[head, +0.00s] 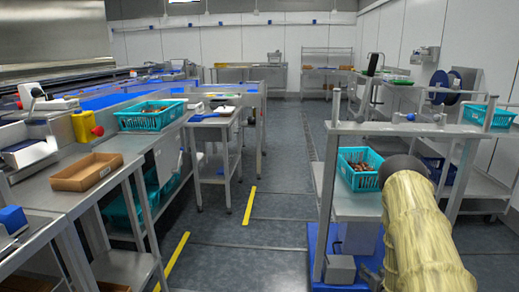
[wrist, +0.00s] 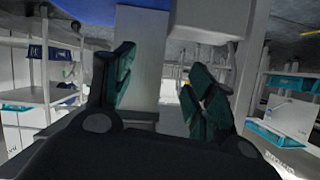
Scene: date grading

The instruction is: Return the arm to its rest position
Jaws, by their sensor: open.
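My arm (head: 422,232), in a pale yellow ribbed cover with a dark rounded end, rises from the lower right of the head view, in front of a steel trolley frame. My gripper (wrist: 163,78) shows in the wrist view, its two dark fingers with teal pads spread apart. Nothing is between the fingers. In the head view the gripper cannot be made out beyond the arm's dark end.
A teal crate of dates (head: 358,183) sits on the trolley shelf just left of my arm. The trolley's steel upright (head: 327,205) stands close by. A cardboard tray (head: 87,172) and another teal crate (head: 151,116) are on the left tables. The central aisle floor (head: 283,175) is clear.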

